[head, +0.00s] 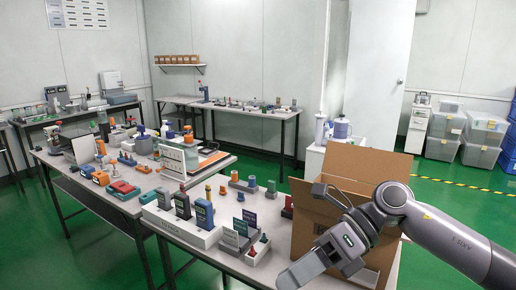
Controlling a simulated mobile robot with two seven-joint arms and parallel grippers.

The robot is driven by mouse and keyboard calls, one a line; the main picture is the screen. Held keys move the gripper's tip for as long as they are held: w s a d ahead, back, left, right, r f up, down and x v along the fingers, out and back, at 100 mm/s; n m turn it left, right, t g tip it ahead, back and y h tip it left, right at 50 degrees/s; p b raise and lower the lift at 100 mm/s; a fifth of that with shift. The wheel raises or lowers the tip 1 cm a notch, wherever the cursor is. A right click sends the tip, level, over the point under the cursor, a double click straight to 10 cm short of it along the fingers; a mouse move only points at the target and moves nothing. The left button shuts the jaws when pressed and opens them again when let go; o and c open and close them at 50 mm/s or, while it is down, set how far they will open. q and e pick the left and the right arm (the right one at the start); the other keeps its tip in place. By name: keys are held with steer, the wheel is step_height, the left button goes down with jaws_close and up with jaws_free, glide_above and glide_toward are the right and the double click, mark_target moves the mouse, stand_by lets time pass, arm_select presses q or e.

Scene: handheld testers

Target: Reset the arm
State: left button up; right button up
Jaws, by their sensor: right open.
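My right arm comes in from the right. Its gripper (296,275) is open, with no object visible in it, and hangs in front of the open cardboard box (308,215) over the near end of the table. The arm hides part of the box and its inside. Handheld testers, one dark blue-grey (204,213) and one darker with a red top (182,205), stand upright in a white stand (174,224) left of the gripper, apart from it. My left gripper is not in view.
Small signs (240,229) and coloured parts stand between the stand and the box. The long table (139,207) carries several more testers and devices. Another table (275,114) stands at the back wall. Plastic bins (481,139) are stacked at the right.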

steer(key=s+a+m+y, duration=0.2)
steer(key=a+m+y, duration=0.2)
steer(key=a+y, duration=0.15)
steer(key=w+d+f+m+t+h, duration=0.2)
steer(key=d+f+m+t+h, duration=0.35)
steer(key=m+t, duration=0.8)
steer(key=w+d+f+m+t+h, duration=0.15)
steer(key=d+f+m+t, duration=0.6)
steer(key=m, duration=1.15)
steer(key=s+d+f+m+g+h, duration=0.3)
steer(key=s+f, duration=0.4)
steer(key=f, duration=0.3)
steer(key=s+d+f+m+g+h, duration=0.3)
steer(key=s+d+f+m+h, duration=0.1)
steer(key=s+f, duration=0.4)
steer(key=shift+f+m+g+h, duration=0.3)
steer(key=shift+f+m+h, duration=0.25)
steer(key=shift+f+m, duration=0.4)
steer(key=shift+d+r, duration=0.1)
steer(key=shift+r, duration=0.05)
